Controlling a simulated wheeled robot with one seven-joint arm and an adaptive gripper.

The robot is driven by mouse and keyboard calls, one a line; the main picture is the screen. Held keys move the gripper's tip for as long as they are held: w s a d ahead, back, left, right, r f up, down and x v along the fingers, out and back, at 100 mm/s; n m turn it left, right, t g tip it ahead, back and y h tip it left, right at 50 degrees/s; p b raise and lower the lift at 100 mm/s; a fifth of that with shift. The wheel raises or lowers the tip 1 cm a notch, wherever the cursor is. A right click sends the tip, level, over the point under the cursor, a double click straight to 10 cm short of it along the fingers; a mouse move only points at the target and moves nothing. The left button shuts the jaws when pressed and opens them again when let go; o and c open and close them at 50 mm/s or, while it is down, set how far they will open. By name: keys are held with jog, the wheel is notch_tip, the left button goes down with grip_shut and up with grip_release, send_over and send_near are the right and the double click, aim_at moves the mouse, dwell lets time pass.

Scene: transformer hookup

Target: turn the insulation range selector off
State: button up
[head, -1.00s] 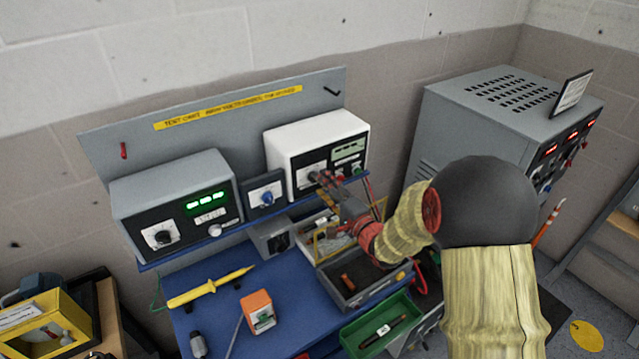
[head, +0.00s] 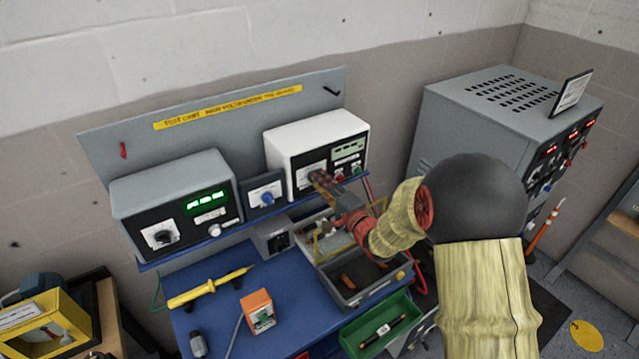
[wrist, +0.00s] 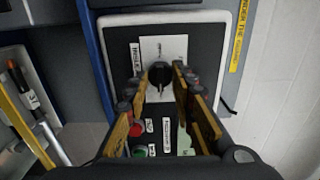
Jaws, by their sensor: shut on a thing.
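The insulation tester is the white-topped box (head: 318,140) at the right of the cart's shelf. Its range selector is a black knob (wrist: 159,75) on a white dial plate, seen in the wrist view; in the head view my gripper hides it. My gripper (head: 318,180) reaches the tester's front panel. In the wrist view its yellow-sided fingers (wrist: 161,84) stand on either side of the knob, shut on it. The knob's narrow grip appears roughly in line with the dial plate's long side; the exact mark it points to is too small to read.
A grey tray (head: 343,297) and a green tray (head: 348,344) lie below my arm. A grey cabinet (head: 470,120) stands at the right.

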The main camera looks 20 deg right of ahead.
grip_shut()
jog(key=shift+f+n+b, duration=0.1)
jog(key=shift+n+b, duration=0.3)
jog(key=shift+f+n+b, duration=0.1)
jog(key=shift+n+b, duration=12.75)
jog(key=shift+n, duration=4.65)
